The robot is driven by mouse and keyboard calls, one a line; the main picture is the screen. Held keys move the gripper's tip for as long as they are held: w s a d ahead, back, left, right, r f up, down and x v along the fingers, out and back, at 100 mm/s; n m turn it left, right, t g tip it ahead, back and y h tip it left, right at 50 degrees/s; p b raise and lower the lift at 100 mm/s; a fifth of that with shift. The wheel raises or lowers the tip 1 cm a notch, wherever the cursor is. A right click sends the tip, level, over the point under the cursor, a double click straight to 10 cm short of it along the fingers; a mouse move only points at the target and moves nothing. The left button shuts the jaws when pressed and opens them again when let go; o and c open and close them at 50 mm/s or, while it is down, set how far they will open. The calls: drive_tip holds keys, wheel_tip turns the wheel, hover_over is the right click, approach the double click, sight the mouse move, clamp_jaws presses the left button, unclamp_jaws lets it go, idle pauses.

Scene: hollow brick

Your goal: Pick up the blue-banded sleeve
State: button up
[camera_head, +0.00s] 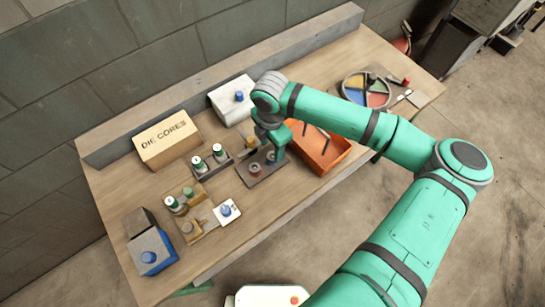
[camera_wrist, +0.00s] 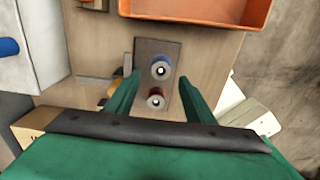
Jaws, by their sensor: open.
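The blue-banded sleeve (camera_wrist: 161,70) stands upright on a dark plate (camera_wrist: 143,47), its hollow end facing up in the wrist view. A red-banded sleeve (camera_wrist: 155,98) stands beside it on the same plate. In the head view the red-banded sleeve (camera_head: 254,168) is left of the blue-banded one (camera_head: 270,157), which is partly hidden by my gripper. My gripper (camera_wrist: 159,76) is open above the plate, one finger to each side of the sleeves in the wrist view. It appears empty.
An orange tray (camera_head: 335,160) stands close on the right. A holder with green-and-white cylinders (camera_head: 209,160), a DIE CORES box (camera_head: 167,140) and a white box (camera_head: 232,103) are to the left. A round divided dish (camera_head: 366,90) is at the far right. The table's front strip is clear.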

sight(272, 156)
drive_tip(key=shift+d+f, duration=0.15)
drive_tip(key=shift+f, duration=3.05)
drive_tip(key=c, duration=1.2)
